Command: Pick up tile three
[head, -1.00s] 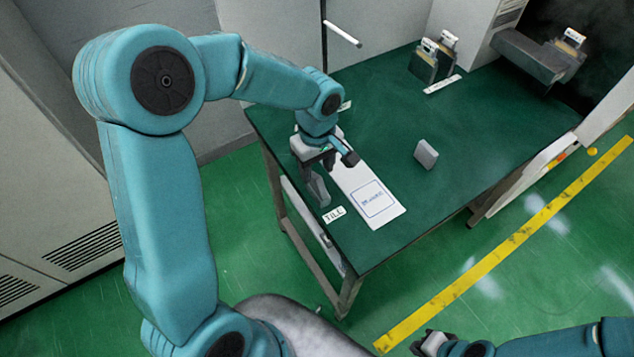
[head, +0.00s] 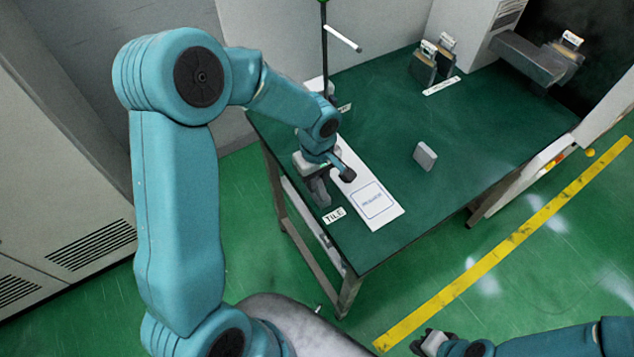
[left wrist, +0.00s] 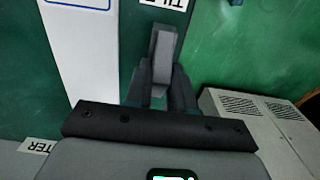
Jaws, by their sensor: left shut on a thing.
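My left gripper (head: 322,192) is at the near-left part of the green table, beside the white board and behind the TILE label. In the left wrist view the fingers (left wrist: 161,80) are shut on a grey tile (left wrist: 162,50), gripping its sides. No number shows on this tile. In the head view the gripper mostly hides it, and I cannot tell whether it still touches the table. My right gripper (head: 430,343) is low at the bottom edge, away from the table; its jaw state is unclear.
The white board (head: 388,212) with a blue square outline lies beside the gripper. The TILE label (head: 334,215) is near the table's left edge. Another grey block (head: 425,156) stands mid-table. Dark holders (head: 430,65) stand at the back. The table's right front is clear.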

